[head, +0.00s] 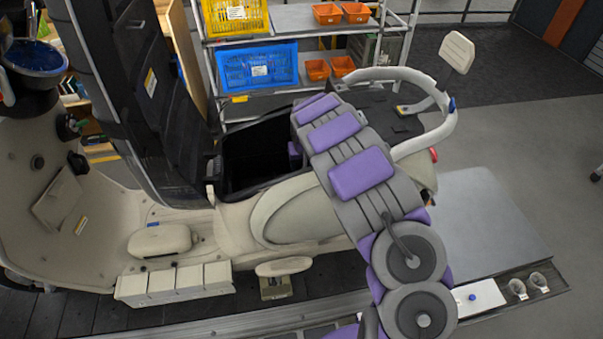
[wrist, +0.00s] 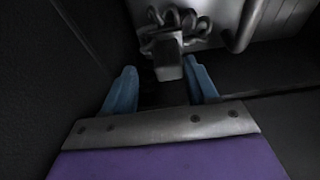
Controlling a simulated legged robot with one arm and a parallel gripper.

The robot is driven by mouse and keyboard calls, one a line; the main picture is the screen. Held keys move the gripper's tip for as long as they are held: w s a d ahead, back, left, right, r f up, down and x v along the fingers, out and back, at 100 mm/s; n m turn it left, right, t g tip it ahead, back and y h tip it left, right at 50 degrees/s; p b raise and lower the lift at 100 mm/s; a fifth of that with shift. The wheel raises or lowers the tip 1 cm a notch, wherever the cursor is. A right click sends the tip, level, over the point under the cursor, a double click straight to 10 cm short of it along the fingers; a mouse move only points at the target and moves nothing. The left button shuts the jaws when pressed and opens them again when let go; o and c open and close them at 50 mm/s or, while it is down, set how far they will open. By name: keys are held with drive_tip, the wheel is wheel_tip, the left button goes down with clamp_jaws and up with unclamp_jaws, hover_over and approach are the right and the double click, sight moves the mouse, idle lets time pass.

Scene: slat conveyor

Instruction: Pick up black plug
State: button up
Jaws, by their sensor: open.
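In the wrist view my gripper (wrist: 160,72) has its two blue fingers spread apart. A dark grey block-shaped connector (wrist: 168,62), which looks like the plug, lies just beyond and partly between the fingertips. It seems closer to the right finger; I cannot tell whether they touch. Coiled dark cables (wrist: 172,22) sit behind it against a grey metal surface. In the head view my arm reaches over the scooter's open dark compartment (head: 265,155). My fingers and the plug are hidden there.
Dark walls close in on the left and lower right in the wrist view. A grey pipe (wrist: 243,25) stands at upper right. The cream scooter (head: 300,215) stands on the slat conveyor (head: 60,315). A shelf with a blue crate (head: 258,68) is behind it.

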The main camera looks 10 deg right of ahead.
drive_tip(key=shift+a, duration=0.55)
drive_tip(key=shift+c, duration=1)
drive_tip(key=shift+s+a, duration=0.1)
drive_tip(key=shift+a, duration=0.3)
drive_tip(key=shift+c, duration=1.4)
drive_tip(key=shift+d, duration=0.75)
drive_tip(key=c, duration=0.7)
drive_tip(key=shift+o, duration=0.2)
drive_tip(key=shift+a+r, duration=0.1)
drive_tip(key=shift+a, duration=0.35)
drive_tip(key=shift+r, duration=0.2)
wheel_tip(320, 180, up, 28)
drive_tip(key=p, duration=0.4)
drive_tip(key=shift+r+p, duration=0.2)
drive_tip(key=shift+p, duration=0.1)
drive_tip(key=shift+d+r+p, duration=0.1)
drive_tip(key=shift+r+p, duration=1.1)
drive_tip(key=shift+r, duration=0.85)
drive_tip(key=shift+r, duration=0.35)
